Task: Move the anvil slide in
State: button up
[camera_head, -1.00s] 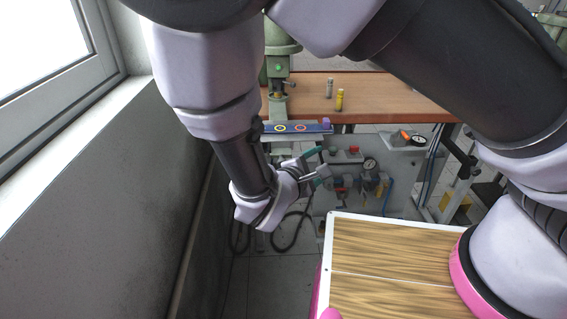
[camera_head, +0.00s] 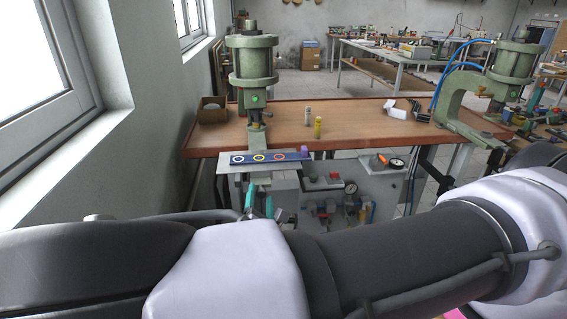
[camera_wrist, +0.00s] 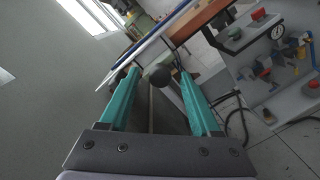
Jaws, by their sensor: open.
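The anvil slide appears to be the blue strip (camera_head: 263,157) with coloured rings and a small purple block (camera_head: 304,151) at its right end. It lies across the base of the green press (camera_head: 252,75) on the left of the bench. My gripper (camera_head: 260,207) has teal fingers, partly hidden behind my arm, below and in front of the slide. In the wrist view my gripper (camera_wrist: 158,77) is open. A dark round knob (camera_wrist: 160,75) shows between the fingertips, with visible gaps either side. I cannot tell if the knob belongs to the slide.
A yellow cylinder (camera_head: 318,127) and a pale cylinder (camera_head: 308,115) stand on the brown bench (camera_head: 360,118). A panel with a gauge (camera_head: 351,188) and valves is below. A second green press (camera_head: 512,62) stands right. The wall (camera_head: 150,145) is close on the left.

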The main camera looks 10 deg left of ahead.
jog(key=shift+w+a, duration=0.2)
jog(key=shift+w, duration=1)
grip_shut()
dwell(0.6)
